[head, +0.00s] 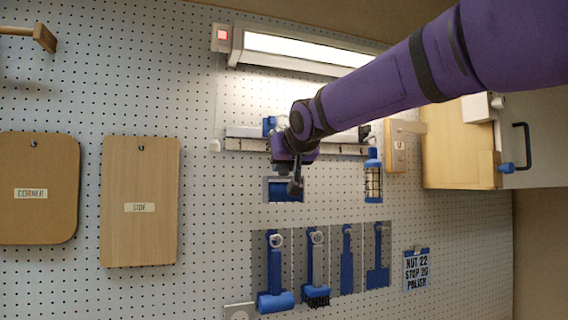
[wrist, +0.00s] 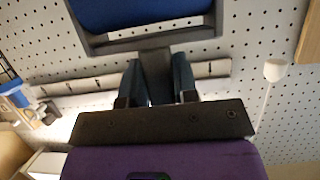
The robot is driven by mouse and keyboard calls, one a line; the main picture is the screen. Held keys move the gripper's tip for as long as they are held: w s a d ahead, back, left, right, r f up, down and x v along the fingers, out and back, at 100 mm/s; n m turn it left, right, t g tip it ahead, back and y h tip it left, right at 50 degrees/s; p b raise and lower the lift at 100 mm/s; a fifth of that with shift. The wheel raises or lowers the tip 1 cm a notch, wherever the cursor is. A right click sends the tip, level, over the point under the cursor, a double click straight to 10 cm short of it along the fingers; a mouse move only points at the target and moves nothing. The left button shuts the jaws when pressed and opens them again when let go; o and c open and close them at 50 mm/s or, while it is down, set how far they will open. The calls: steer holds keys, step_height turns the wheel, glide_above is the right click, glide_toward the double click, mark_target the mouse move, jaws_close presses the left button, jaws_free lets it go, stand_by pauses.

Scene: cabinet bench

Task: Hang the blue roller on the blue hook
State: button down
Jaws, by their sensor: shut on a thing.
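The blue roller (head: 284,190) is held below my gripper (head: 290,170) in the head view, in front of the pegboard. In the wrist view the blue roller (wrist: 140,12) sits in a dark grey frame at the top. Its grey stem lies between the two fingers of my gripper (wrist: 156,92), which are shut on it. A blue hook (head: 269,124) shows on the metal rail, just above and left of my gripper. My wrist partly covers the rail beside it. Whether the roller touches the board is unclear.
A blue caged lantern (head: 373,178) hangs right of my gripper. Several blue tools (head: 347,260) hang on grey panels below. A lit lamp (head: 300,50) is above the rail (head: 245,140). Two wooden boards (head: 139,230) hang left; a cabinet (head: 460,150) stands right.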

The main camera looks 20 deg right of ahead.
steer(key=r+x, duration=0.1)
steer(key=x, duration=0.6)
steer(key=shift+w+r, duration=0.2)
steer(key=shift+w, duration=0.35)
stand_by(0.4)
stand_by(0.7)
steer(key=c, duration=0.8)
jaws_free()
steer(key=v, duration=1)
steer(key=shift+s, duration=0.3)
